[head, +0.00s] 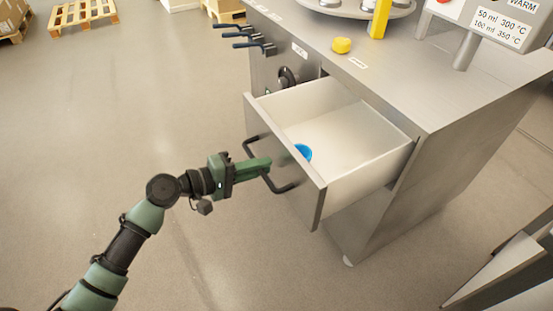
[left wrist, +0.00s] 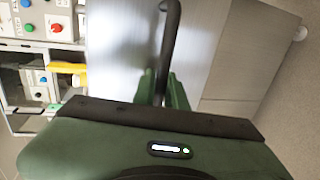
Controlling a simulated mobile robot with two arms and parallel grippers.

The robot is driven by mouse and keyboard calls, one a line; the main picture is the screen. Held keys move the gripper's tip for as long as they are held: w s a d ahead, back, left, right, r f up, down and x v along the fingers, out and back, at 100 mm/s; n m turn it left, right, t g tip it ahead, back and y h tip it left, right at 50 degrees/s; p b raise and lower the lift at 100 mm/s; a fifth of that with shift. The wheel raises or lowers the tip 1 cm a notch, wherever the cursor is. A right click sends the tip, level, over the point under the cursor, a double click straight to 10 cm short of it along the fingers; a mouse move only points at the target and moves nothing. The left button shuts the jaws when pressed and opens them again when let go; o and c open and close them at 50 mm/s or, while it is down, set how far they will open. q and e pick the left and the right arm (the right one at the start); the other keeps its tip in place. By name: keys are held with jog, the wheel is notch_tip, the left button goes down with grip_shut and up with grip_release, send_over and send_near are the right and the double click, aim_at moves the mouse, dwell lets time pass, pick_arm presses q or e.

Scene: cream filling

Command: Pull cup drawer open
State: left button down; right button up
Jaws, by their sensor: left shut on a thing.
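The cup drawer (head: 360,150) stands pulled out from the steel cabinet, with its white inside showing. A blue round thing (head: 303,151) lies inside near the drawer's front; the front panel partly hides it. The dark bar handle (head: 283,188) is on the drawer front. My left gripper (head: 264,165) is shut on this handle. In the left wrist view the handle (left wrist: 171,40) runs between the two green fingers (left wrist: 163,88). My right gripper is in neither view.
Wooden pallets (head: 84,13) lie far off. The floor left of the drawer is clear.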

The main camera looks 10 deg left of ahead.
pick_arm(q)
jog(key=shift+f+v, duration=0.2)
jog(key=shift+v, duration=0.75)
jog(key=shift+f+v, duration=0.2)
jog(key=shift+v, duration=0.8)
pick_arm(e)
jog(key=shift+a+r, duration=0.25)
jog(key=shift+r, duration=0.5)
pick_arm(q)
jog(key=shift+s, duration=0.15)
jog(key=c, duration=1.5)
grip_release()
jog(key=v, duration=0.7)
jog(key=shift+s+a, duration=0.15)
jog(key=shift+a, duration=0.25)
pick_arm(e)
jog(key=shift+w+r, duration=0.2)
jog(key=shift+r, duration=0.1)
